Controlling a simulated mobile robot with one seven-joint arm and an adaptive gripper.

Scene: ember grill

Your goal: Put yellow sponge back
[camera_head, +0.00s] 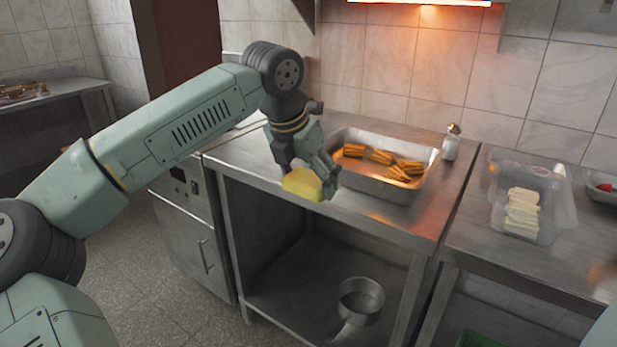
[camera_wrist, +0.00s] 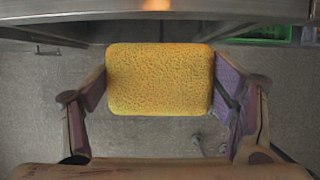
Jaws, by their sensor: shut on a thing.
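The yellow sponge (camera_head: 302,184) is a rounded block held between the fingers of my gripper (camera_head: 307,172). In the head view it is at the front edge of the steel table, in front of the metal tray. The wrist view shows the sponge (camera_wrist: 160,79) from above, gripped by its left and right sides between the two fingers of my gripper (camera_wrist: 162,85). Floor shows below and around it in that view, and the table edge runs along the top. The place where the sponge belongs cannot be told from these frames.
The metal tray (camera_head: 381,191) with several grilled pieces stands on the steel table (camera_head: 430,222), near a shaker (camera_head: 451,143). A pot (camera_head: 360,299) sits on the lower shelf. A clear container (camera_head: 557,205) with pale slices is on the right table. A green crate (camera_head: 478,340) is below.

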